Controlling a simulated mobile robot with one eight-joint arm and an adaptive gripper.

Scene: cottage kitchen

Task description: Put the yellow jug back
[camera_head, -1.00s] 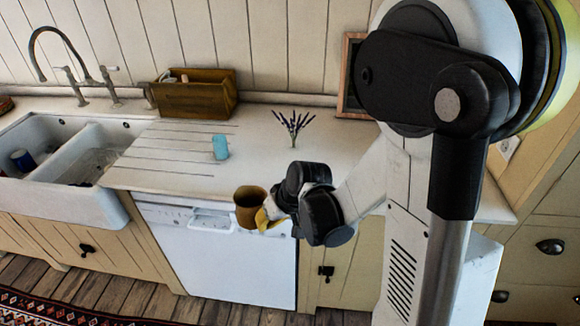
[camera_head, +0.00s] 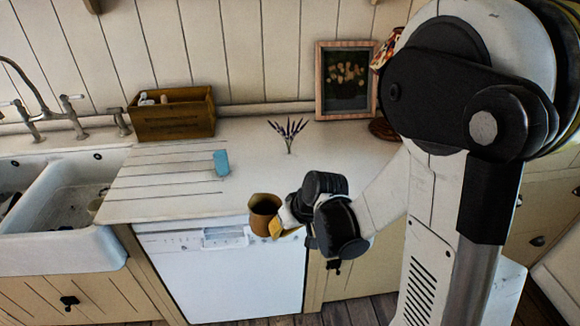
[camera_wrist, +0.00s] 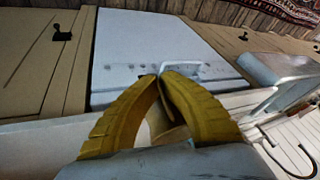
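The jug (camera_head: 264,212), brownish-yellow and open at the top, is roughly upright at the counter's front edge, overlapping the top of the white dishwasher in the body view. My gripper (camera_head: 277,229) is against its right side, with a yellow finger touching it. In the wrist view my gripper's yellow fingers (camera_wrist: 161,77) curve together until their tips nearly meet. A tan piece (camera_wrist: 172,133) shows between them, probably part of the jug. The rest of the jug is hidden there. The jug appears held, with no support visible beneath it.
The counter (camera_head: 330,155) has free room behind the jug. On it are a light-blue object (camera_head: 221,163), lavender sprigs (camera_head: 288,134), a wooden box (camera_head: 172,115) and a framed picture (camera_head: 345,82). A white double sink (camera_head: 60,250) is at left. The dishwasher (camera_head: 235,280) stands below the jug.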

